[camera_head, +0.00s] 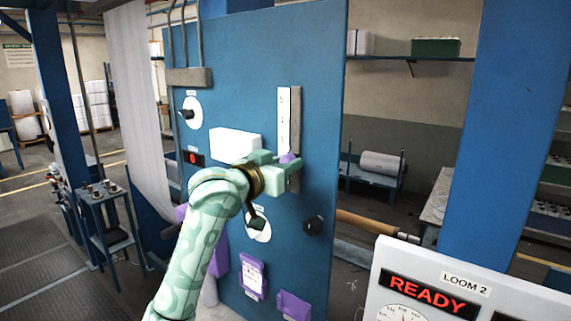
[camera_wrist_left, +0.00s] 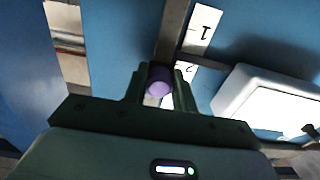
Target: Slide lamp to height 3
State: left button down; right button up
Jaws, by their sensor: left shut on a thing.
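A tall blue panel (camera_head: 315,60) carries a vertical grey rail (camera_head: 295,110) with a white height scale (camera_head: 283,115) along its left side. A purple knob (camera_head: 288,158) shows at the rail, at the fingers of my left gripper (camera_head: 287,172). In the left wrist view the purple knob (camera_wrist_left: 159,80) sits between the two closed fingers (camera_wrist_left: 158,88). Scale labels 1 (camera_wrist_left: 204,30) and 2 (camera_wrist_left: 187,69) show there, the 2 close beside the fingers and partly hidden. The knob's exact height mark is hidden. My right gripper is not in view.
A white box (camera_head: 235,143) juts from the panel left of the rail; it is close to the gripper in the wrist view (camera_wrist_left: 265,100). A black knob (camera_head: 313,225) is below right, and purple holders (camera_head: 252,275) are lower down. A READY sign (camera_head: 428,295) stands front right.

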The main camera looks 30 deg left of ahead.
aim_at(295, 144)
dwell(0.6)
pick_arm(q)
jog(key=shift+r, duration=1.7)
jog(key=c, duration=1.1)
grip_release()
jog(key=shift+c, duration=0.2)
jog(key=shift+s, duration=0.15)
jog(key=shift+s, duration=0.15)
jog(key=s+a+b, duration=0.1)
jog(key=s+b, duration=0.9)
jog(key=s, duration=0.6)
jog(key=shift+a, duration=0.2)
